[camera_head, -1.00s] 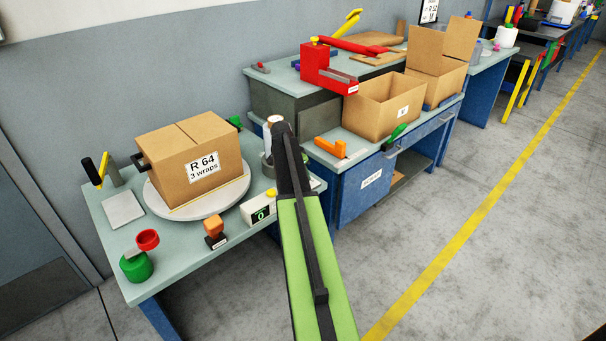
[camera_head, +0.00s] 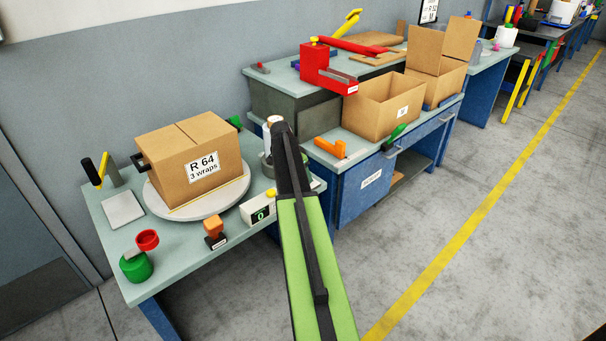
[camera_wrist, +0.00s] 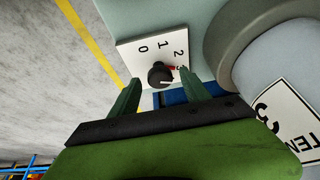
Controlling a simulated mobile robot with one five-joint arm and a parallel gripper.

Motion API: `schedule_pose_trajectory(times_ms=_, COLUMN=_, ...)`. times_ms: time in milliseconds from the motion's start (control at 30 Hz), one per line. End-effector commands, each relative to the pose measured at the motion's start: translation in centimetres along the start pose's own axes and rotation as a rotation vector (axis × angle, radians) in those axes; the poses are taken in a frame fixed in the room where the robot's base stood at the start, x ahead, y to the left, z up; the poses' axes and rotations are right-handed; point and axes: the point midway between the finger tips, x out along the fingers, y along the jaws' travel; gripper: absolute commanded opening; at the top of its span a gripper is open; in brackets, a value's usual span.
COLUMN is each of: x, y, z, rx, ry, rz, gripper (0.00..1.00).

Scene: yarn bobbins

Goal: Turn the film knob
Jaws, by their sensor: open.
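The film knob (camera_wrist: 160,76) is a small dark round knob with a white line, on a white dial plate (camera_wrist: 130,52) marked 0, 1, 2 and a partly hidden 3 beside a red mark. The white line lies toward the lower right of the knob in the wrist view. My gripper (camera_wrist: 160,81) is open, with one green finger at each side of the knob. I cannot tell whether either finger touches it. In the head view my arm rises over the table's right side, and the knob and fingers are hidden.
A cardboard box (camera_head: 165,172) marked "R 64 3 wraps" sits on a round turntable (camera_head: 206,206). A counter box (camera_head: 262,213), a stamp (camera_head: 213,233) and a green pot (camera_head: 136,267) stand on the table. A curved grey rim (camera_wrist: 222,55) is close right of the dial.

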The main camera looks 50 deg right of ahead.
Motion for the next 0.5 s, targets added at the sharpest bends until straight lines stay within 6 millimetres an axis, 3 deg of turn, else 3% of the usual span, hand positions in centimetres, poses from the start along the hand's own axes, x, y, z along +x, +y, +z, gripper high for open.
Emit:
schedule_pose_trajectory(times_ms=267, x=-2.5, y=0.0, z=-0.2, rx=-0.001, ry=0.0, rz=-0.001, gripper=0.55)
schedule_pose_trajectory(times_ms=500, x=-8.0, y=0.1, z=-0.4, rx=-0.002, ry=0.0, rz=-0.001, gripper=0.55)
